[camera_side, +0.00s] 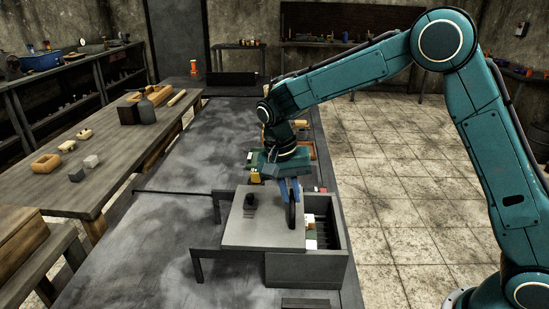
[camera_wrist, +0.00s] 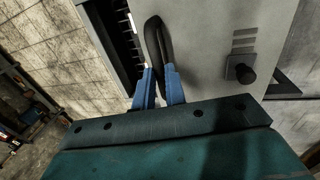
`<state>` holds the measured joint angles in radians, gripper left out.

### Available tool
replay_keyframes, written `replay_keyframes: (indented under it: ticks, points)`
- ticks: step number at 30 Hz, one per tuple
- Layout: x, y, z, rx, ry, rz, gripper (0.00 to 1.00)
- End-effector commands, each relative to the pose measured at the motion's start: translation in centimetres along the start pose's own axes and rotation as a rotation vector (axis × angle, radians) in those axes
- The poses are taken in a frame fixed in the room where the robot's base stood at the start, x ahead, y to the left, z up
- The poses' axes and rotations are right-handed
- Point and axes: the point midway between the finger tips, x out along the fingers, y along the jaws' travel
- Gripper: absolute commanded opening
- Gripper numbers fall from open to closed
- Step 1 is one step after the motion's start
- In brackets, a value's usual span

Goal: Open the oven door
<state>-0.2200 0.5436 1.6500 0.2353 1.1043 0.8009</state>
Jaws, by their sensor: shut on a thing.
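The oven is a grey box (camera_side: 305,270) on the dark bench. Its flat grey door (camera_side: 250,234) has slid partly to the left, and the dark slatted inside shows along the right side. The door also fills the upper right of the wrist view (camera_wrist: 215,50). A black loop handle (camera_side: 292,210) stands on the door near its right edge; it also shows in the wrist view (camera_wrist: 152,38). My gripper (camera_wrist: 158,82) has its blue fingers shut on the handle, one on each side. A black knob (camera_wrist: 240,71) sits on the door, apart from my fingers.
Grey rails (camera_side: 215,251) stick out to the left of the oven over the dark bench (camera_side: 150,255). Behind my gripper, some small items and trays lie on the bench. A wooden table (camera_side: 110,180) with blocks and a bottle stands to the left.

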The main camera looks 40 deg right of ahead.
Motion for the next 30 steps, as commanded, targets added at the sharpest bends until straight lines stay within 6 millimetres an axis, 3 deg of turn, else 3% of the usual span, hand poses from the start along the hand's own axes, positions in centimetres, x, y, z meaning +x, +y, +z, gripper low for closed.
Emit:
replay_keyframes:
  ticks: [6, 12, 18, 30]
  points:
    - [-0.9, -3.8, 0.0, -0.003, 0.003, -0.005, 0.0]
    - [-1.4, -6.2, 0.0, -0.001, 0.003, -0.005, 0.0]
    - [-1.7, -7.4, 0.0, -0.001, 0.003, -0.005, 0.0]
    - [-1.8, -7.9, 0.0, -0.005, 0.008, -0.012, 0.0]
